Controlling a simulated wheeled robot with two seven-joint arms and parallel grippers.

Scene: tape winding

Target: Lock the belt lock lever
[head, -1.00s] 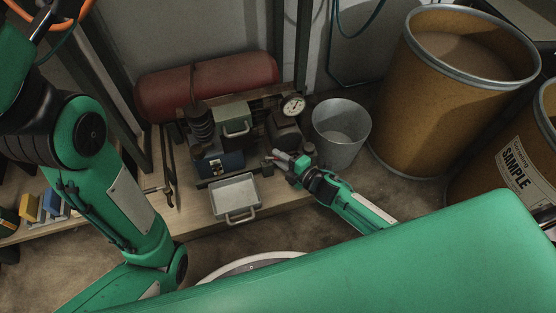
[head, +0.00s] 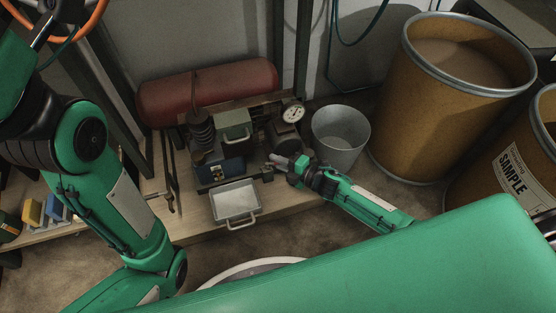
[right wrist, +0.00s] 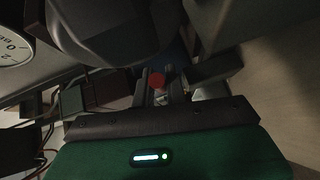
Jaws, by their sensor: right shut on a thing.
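My right gripper (head: 275,160) reaches in from the right to the front right part of the machine (head: 233,123) on the bench. In the right wrist view a small red knob (right wrist: 157,80), which looks like the end of the belt lock lever, shows at the gripper (right wrist: 175,85). The gripper is shut on the lever. The rest of the lever is dark and mostly hidden by the fingers and machine parts, so its angle cannot be told. My left arm stands at the left in the head view. Its gripper is out of the picture.
A dial gauge (head: 293,113) stands just behind my right gripper. A metal bucket (head: 340,135) is close to its right. A metal tray (head: 235,203) sits at the machine's front. A red cylinder (head: 208,88) lies behind. Large drums (head: 445,100) stand at the right.

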